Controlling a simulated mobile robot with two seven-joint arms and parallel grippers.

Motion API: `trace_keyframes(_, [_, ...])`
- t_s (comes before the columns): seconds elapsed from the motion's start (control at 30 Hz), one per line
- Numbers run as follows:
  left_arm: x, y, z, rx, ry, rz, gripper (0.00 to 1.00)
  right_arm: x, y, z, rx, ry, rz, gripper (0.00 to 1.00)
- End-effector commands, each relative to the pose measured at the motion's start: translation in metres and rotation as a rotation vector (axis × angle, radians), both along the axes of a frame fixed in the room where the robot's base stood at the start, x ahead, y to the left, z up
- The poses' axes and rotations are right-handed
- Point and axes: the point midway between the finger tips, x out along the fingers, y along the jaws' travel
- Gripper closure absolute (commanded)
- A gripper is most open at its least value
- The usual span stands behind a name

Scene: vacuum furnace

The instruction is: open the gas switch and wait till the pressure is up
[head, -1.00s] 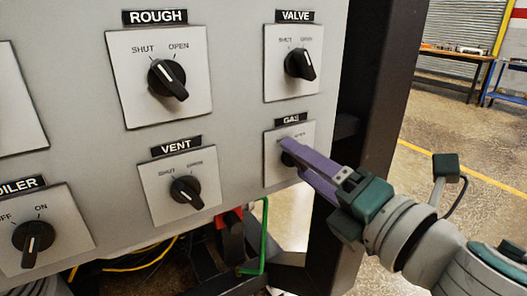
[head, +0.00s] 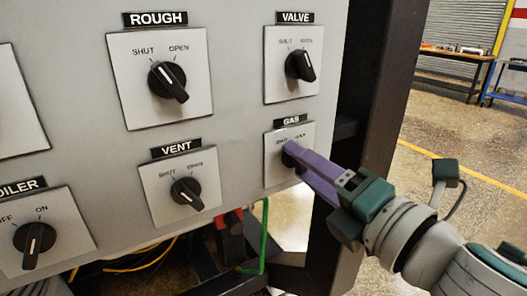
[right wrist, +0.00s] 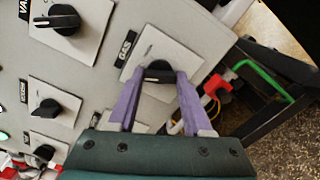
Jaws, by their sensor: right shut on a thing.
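The gas switch is a black knob on a pale plate (head: 278,172) under the GAS label (head: 290,120), at the lower right of the panel. My right gripper (head: 288,153) reaches it from the right, and its purple fingers hide most of the knob in the head view. In the right wrist view the black gas knob (right wrist: 159,71) sits between the two fingertips, and the gripper (right wrist: 160,80) is shut on it. Which way its pointer faces cannot be told. My left gripper is not in view. No pressure gauge shows.
Nearby knobs are VALVE (head: 300,65) above, VENT (head: 186,191) to the left, ROUGH (head: 167,80) at upper left and a boiler knob (head: 34,238) at lower left. A dark frame post (head: 372,110) stands just right of the panel. A green bar (head: 264,235) is below.

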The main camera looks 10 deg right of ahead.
Motion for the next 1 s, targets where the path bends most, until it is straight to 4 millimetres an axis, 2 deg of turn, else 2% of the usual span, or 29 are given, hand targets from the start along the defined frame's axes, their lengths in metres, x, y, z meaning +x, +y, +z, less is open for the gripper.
trace_keyframes(1.0, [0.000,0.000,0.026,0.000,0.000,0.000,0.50,0.000,0.000,0.002,0.791,0.287,0.000,1.00])
